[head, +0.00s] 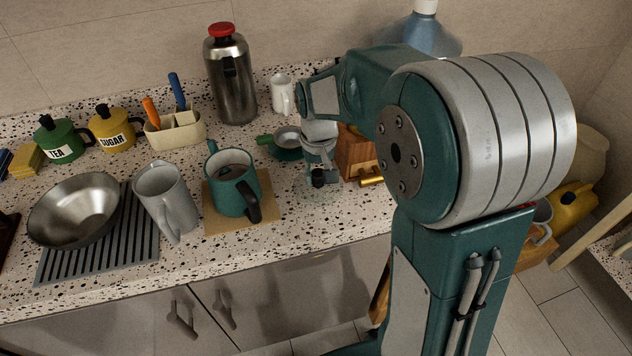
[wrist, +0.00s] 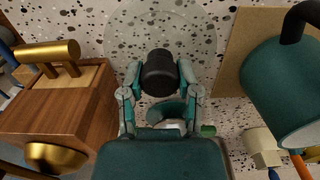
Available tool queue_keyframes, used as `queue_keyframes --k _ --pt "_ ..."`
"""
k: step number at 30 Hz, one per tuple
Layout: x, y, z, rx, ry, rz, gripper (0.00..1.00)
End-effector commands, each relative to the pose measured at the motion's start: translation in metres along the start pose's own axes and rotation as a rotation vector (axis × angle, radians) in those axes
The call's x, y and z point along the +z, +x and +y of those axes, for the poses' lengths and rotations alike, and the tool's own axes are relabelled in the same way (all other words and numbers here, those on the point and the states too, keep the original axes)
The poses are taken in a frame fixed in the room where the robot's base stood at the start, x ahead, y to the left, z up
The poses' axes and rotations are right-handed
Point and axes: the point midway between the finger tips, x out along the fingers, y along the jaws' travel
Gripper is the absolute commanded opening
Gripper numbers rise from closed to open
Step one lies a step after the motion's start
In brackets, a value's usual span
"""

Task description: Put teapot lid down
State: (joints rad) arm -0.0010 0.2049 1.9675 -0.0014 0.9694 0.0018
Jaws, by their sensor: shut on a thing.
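The teapot lid looks like a clear glass disc with a black knob (wrist: 159,70); the disc shows faintly around the knob in the wrist view. My gripper (wrist: 160,78) is shut on the knob, one finger on each side. In the head view the gripper (head: 319,172) points down over the counter, and the black knob (head: 318,179) shows at its tips. The lid is at or close to the counter; I cannot tell if it touches. The teal teapot (head: 232,190) stands uncovered on a cork mat (head: 262,222), left of the gripper. Its side also shows in the wrist view (wrist: 275,90).
A wooden box (head: 356,152) with brass parts stands just right of the gripper. A green-handled dish (head: 287,150) and white mug (head: 281,94) are behind. A grey pitcher (head: 166,200) and metal bowl (head: 75,210) stand farther left. The counter (head: 315,225) in front is clear.

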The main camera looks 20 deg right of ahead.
Motion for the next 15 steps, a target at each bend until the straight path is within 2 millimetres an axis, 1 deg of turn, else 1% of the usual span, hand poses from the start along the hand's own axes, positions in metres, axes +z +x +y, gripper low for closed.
queue_keyframes --k 1,5,7,12,15 --pt "-0.004 0.004 0.0 0.0 0.0 -0.001 0.0" --pt "-0.009 0.01 0.0 0.0 0.0 0.001 0.0" --pt "-0.013 0.017 0.001 0.0 0.0 -0.001 0.0" --pt "-0.012 0.042 0.0 0.0 0.0 -0.001 0.0" --pt "-0.012 0.044 0.0 0.0 0.0 0.002 0.0"
